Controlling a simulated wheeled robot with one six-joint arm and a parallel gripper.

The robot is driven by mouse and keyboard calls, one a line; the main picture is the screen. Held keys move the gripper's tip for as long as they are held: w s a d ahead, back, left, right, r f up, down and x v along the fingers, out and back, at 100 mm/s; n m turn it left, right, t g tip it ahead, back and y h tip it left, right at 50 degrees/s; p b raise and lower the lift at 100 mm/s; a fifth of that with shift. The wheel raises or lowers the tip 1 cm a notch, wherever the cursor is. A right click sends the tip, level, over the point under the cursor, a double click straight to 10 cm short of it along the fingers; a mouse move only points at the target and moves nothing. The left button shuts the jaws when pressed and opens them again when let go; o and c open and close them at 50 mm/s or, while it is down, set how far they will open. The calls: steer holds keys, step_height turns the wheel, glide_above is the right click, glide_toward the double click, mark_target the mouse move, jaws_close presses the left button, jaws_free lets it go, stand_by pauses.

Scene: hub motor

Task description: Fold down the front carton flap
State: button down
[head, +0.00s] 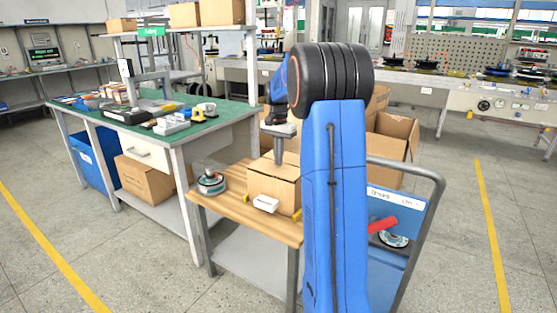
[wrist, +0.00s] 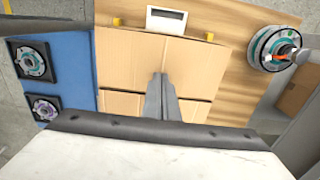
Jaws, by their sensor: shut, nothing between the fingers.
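The cardboard carton (head: 270,187) stands on the wooden bench top, with its upper side showing in the wrist view. There, the front flap (wrist: 130,60) is the large panel at the top of the picture, on the side of the white box. It appears to lie about flat over the carton. A seam separates it from the panels (wrist: 118,103) lower in the picture. My gripper (wrist: 161,76) is shut and empty, pointing down over the middle of the carton. In the head view my gripper (head: 279,158) is at the carton's top; contact is unclear.
A small white box (head: 266,203) lies before the carton, between yellow blocks (wrist: 209,36). A hub motor (head: 211,183) sits on the wooden bench (head: 235,205) at left. A blue cart (head: 410,210) stands at right with motors (wrist: 33,62). A green-topped workbench (head: 170,135) is behind left.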

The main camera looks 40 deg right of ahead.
step_height(320, 180, up, 9)
steer(key=shift+f, duration=0.2)
stand_by(0.6)
stand_by(0.5)
steer(key=s+a+r+n+t, duration=0.1)
steer(key=s+a+n, duration=0.3)
steer(key=s+a, duration=0.55)
steer(key=s+a+r+n+t, duration=0.1)
steer(key=s+a+n, duration=0.2)
steer(key=s+a, duration=0.65)
steer(key=s+a+f+n+t, duration=0.1)
steer(key=s+a+f+n, duration=0.2)
steer(key=s+a+f, duration=0.3)
steer(key=s+a+f+n+t, duration=0.1)
steer(key=s+a+f+n, duration=0.3)
steer(key=s+a, duration=0.3)
steer(key=s+f, duration=0.1)
steer(key=s, duration=0.3)
steer(key=shift+f+t, duration=0.35)
steer(key=shift+t, duration=0.05)
